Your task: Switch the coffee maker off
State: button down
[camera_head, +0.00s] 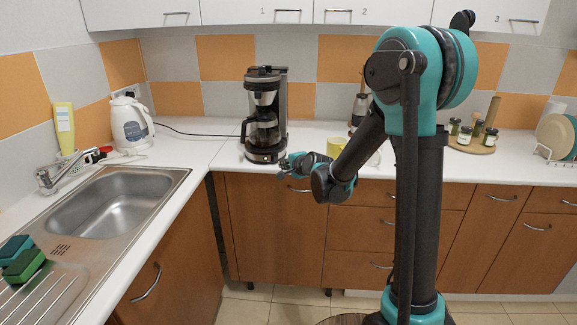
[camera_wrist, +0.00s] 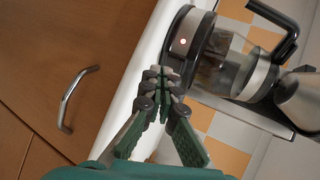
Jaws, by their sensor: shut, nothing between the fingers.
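The coffee maker (camera_head: 266,112) is black and silver and stands upright on the white counter, with a glass carafe (camera_head: 262,133) on its base. Dark liquid shows in the carafe. A small round light or switch glows reddish on the front of the base; in the wrist view the coffee maker's base (camera_wrist: 187,36) lies just ahead of my fingers. My gripper (camera_head: 284,168) is shut and empty, in front of the base at the counter's front edge. In the wrist view my gripper (camera_wrist: 160,76) has its fingertips together, close to the base; whether they touch it I cannot tell.
A white kettle (camera_head: 131,122) and a steel sink (camera_head: 112,203) are at the left. A yellow mug (camera_head: 336,146) stands right of the coffee maker, partly behind my arm. Spice jars on a round board (camera_head: 470,146) are farther right. The counter left of the coffee maker is mostly clear.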

aim_at(276, 157)
jog(key=shift+w+a+r, duration=0.15)
jog(key=shift+w+a, duration=0.35)
jog(key=shift+w, duration=0.3)
jog(key=shift+w+a+r, duration=0.15)
jog(key=shift+w+a, duration=0.3)
jog(key=shift+w, duration=0.35)
jog(key=shift+w+a+r, duration=0.2)
jog(key=shift+w+a, duration=0.1)
jog(key=shift+w, duration=0.05)
jog(key=shift+r, duration=0.8)
jog(key=shift+s+d, duration=0.1)
